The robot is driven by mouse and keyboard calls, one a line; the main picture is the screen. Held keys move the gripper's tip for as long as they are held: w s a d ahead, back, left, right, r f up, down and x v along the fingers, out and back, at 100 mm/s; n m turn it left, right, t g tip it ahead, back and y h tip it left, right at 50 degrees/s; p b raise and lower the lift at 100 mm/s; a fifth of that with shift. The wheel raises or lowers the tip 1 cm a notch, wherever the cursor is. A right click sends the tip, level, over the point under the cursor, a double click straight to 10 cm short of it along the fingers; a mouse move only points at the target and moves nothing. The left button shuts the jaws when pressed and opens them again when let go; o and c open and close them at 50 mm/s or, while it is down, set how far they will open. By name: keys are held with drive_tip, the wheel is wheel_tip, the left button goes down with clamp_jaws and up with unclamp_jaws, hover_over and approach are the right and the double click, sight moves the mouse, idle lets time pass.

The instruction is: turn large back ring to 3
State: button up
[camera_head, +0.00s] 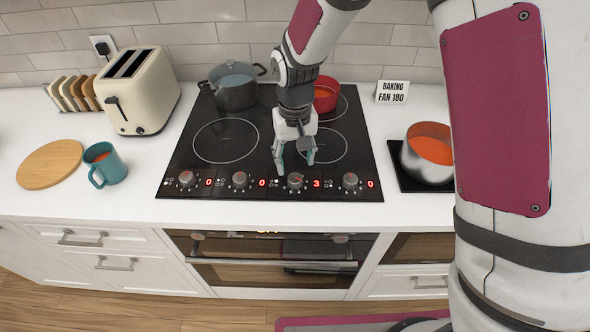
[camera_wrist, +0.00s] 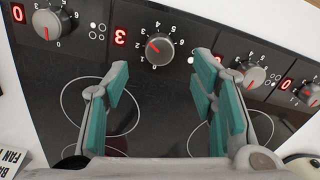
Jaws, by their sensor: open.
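The black hob (camera_head: 178,160) has a row of grey knobs with red displays along its front edge. The third knob from the left (camera_head: 295,181) has a display reading 3 beside it. In the wrist view this knob (camera_wrist: 160,48) has its red pointer toward the 3 mark. The first knob (camera_head: 186,179), second knob (camera_head: 239,180) and fourth knob (camera_head: 350,181) show 0. My gripper (camera_head: 296,163) is open and empty, just behind the third knob. In the wrist view its fingers (camera_wrist: 161,75) are spread, with that knob beyond and between the tips, apparently untouched.
A dark pot (camera_head: 234,92) stands on the back left ring and a red pot (camera_head: 326,97) on the back right. A steel pot (camera_head: 429,160) sits right of the hob. A toaster (camera_head: 150,95) and teal mug (camera_head: 112,172) stand left. A sign (camera_head: 393,92) reads "BAKING FAN 180".

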sight(295, 177)
drive_tip(key=shift+r, duration=2.8)
drive_tip(key=s+d+r+t, duration=0.1)
drive_tip(key=s+d+r, duration=0.15)
drive_tip(key=r, duration=0.25)
drive_tip(key=s+d+r+m+t, duration=0.1)
drive_tip(key=s+d+r, duration=0.1)
drive_tip(key=d+r, duration=0.25)
drive_tip(key=s+d+r+t, duration=0.1)
drive_tip(key=s+d+r, duration=0.15)
drive_tip(key=r, duration=0.25)
drive_tip(key=s+d+r+t, duration=0.1)
drive_tip(key=s+d+r, duration=0.2)
drive_tip(key=s, duration=0.4)
drive_tip(key=s+d+r+m+t, duration=0.1)
drive_tip(key=s+d+r, duration=0.2)
drive_tip(key=s+d, duration=0.2)
drive_tip(key=shift+s+d+m+t, duration=0.3)
drive_tip(key=shift+s, duration=0.9)
